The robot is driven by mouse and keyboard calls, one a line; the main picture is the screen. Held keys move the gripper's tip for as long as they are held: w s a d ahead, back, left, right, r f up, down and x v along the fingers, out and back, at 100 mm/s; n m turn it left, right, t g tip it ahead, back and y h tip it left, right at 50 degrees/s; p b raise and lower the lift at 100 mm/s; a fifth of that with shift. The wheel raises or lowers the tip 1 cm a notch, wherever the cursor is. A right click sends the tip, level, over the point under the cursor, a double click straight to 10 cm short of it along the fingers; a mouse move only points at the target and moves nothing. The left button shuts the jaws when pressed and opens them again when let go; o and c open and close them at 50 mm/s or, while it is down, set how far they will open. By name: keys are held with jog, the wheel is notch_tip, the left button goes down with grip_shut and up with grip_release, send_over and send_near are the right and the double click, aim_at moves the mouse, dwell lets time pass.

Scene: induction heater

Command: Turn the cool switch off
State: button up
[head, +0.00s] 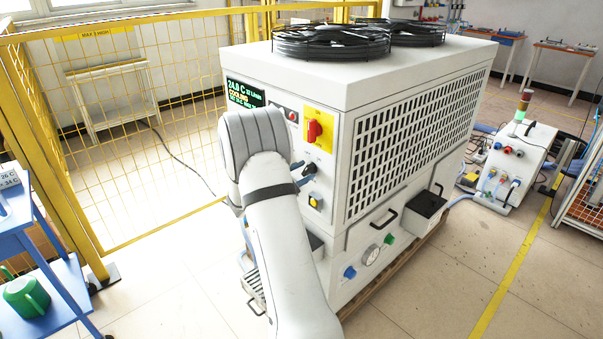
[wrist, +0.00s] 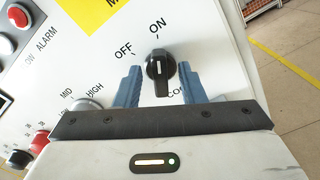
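The cool switch, a black rotary knob (wrist: 159,70), sits on the white panel under the words OFF and ON, its label partly hidden. Its white mark points up towards ON. The right finger is close to the knob and a wider gap shows on the left. I cannot tell whether either finger touches it. In the head view the knob (head: 310,168) shows on the cabinet's front, with my gripper (head: 302,174) at it, mostly hidden behind my arm.
The white cabinet (head: 400,75) carries a lit display (head: 244,95) and a red switch (head: 314,130) on a yellow plate. A speed knob (wrist: 88,104) and red button (wrist: 20,15) are left of my gripper.

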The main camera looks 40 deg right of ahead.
jog(key=shift+d, duration=0.1)
jog(key=shift+c, duration=0.5)
grip_shut()
jog(key=shift+n, duration=0.4)
jog(key=n+p, duration=0.2)
jog(key=shift+w+r+n, duration=0.1)
jog(key=shift+r+n, duration=0.05)
jog(key=shift+n, duration=0.15)
jog(key=shift+w+n+p, duration=0.1)
jog(key=shift+n+p, duration=1.35)
jog(key=shift+n, duration=0.75)
